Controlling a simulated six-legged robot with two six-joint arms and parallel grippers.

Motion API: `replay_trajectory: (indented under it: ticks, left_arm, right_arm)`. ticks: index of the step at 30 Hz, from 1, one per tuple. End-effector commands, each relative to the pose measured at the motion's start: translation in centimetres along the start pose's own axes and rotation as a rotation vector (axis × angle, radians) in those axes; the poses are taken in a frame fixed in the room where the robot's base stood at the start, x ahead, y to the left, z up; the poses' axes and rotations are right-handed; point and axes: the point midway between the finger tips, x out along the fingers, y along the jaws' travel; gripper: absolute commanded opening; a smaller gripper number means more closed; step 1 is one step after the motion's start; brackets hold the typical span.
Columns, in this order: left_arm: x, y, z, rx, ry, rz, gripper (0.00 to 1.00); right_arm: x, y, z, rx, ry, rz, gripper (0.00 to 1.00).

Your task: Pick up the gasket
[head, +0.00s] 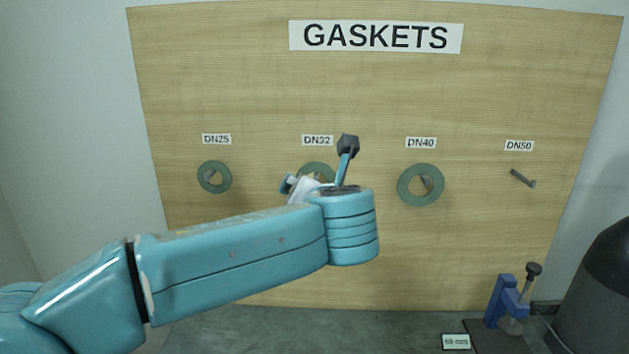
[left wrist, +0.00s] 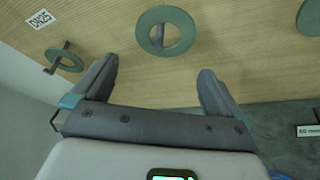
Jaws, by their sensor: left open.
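Green ring gaskets hang on pegs on a wooden board: the DN25 gasket (head: 204,186), the DN32 gasket (head: 314,166) and the larger DN40 gasket (head: 405,185). My left gripper (head: 318,165) is in front of the DN32 gasket and partly hides it in the head view. In the left wrist view, my open, empty left gripper (left wrist: 158,67) has the DN32 gasket (left wrist: 179,46) beyond and between its fingertips, apart from them. The DN25 gasket (left wrist: 70,66) is left and part of the DN40 gasket (left wrist: 310,28) is right. My right gripper is out of view.
The DN50 peg (head: 523,178) is bare. A GASKETS sign (head: 376,37) is at the board's top. A blue clamp-like stand (head: 500,298) and a dark rounded object (head: 600,295) are at the lower right. The board (head: 470,250) is clear below the pegs on the right.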

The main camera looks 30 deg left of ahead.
Motion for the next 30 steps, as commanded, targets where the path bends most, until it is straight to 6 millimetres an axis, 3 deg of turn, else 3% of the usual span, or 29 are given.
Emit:
replay_trajectory:
  ticks: [8, 16, 24, 25, 30]
  left_arm:
    - [2.8, 0.1, 0.2, 0.001, 0.001, 0.000, 1.00]
    - [7.0, -0.1, 0.7, 0.000, 0.001, 0.000, 1.00]
    - [7.5, -0.1, 0.7, -0.001, -0.001, -0.001, 1.00]
    - [7.5, -0.1, 0.7, -0.001, -0.001, -0.001, 0.97]
    - [7.5, -0.1, 0.7, -0.001, -0.001, -0.001, 0.46]
  right_arm:
    - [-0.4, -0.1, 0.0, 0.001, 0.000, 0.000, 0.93]
    - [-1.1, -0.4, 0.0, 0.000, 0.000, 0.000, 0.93]
    - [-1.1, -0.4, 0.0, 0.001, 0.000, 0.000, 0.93]
    - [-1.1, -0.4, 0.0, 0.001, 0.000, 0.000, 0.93]
    - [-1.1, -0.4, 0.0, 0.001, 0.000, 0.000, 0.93]
